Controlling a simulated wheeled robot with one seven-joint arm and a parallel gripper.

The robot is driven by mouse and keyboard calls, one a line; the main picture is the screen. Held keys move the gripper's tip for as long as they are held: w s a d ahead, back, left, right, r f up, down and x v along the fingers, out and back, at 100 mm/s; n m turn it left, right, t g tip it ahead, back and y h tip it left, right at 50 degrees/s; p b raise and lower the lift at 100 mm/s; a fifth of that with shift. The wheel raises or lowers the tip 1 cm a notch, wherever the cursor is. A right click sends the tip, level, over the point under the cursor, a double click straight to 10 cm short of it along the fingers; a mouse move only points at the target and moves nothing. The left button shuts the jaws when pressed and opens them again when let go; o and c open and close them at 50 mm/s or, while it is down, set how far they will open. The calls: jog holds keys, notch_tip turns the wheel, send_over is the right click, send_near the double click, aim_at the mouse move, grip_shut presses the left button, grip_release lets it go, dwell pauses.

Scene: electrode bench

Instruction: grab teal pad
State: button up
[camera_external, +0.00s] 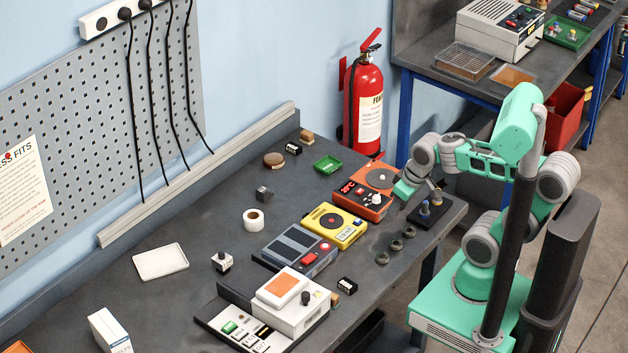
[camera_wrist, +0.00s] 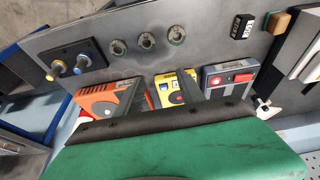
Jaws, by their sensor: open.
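I cannot make out a clearly teal pad in either view. Three small round dark grey-green pieces lie in a row near the bench's front edge: one close to the knob block (camera_external: 408,232), a middle one (camera_external: 395,245) and a far one (camera_external: 382,258). My gripper (camera_external: 403,192) is above the bench near the orange device. In the wrist view its two dark fingers (camera_wrist: 172,92) are apart, with nothing seen held.
The orange device (camera_external: 362,202), yellow device (camera_external: 334,225) and grey device (camera_external: 297,247) stand in a row. The black knob block (camera_external: 430,212) is at the bench's right corner. A green tray (camera_external: 328,164) and white tape roll (camera_external: 253,219) lie farther back.

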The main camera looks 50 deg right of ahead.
jog(key=o, duration=0.3)
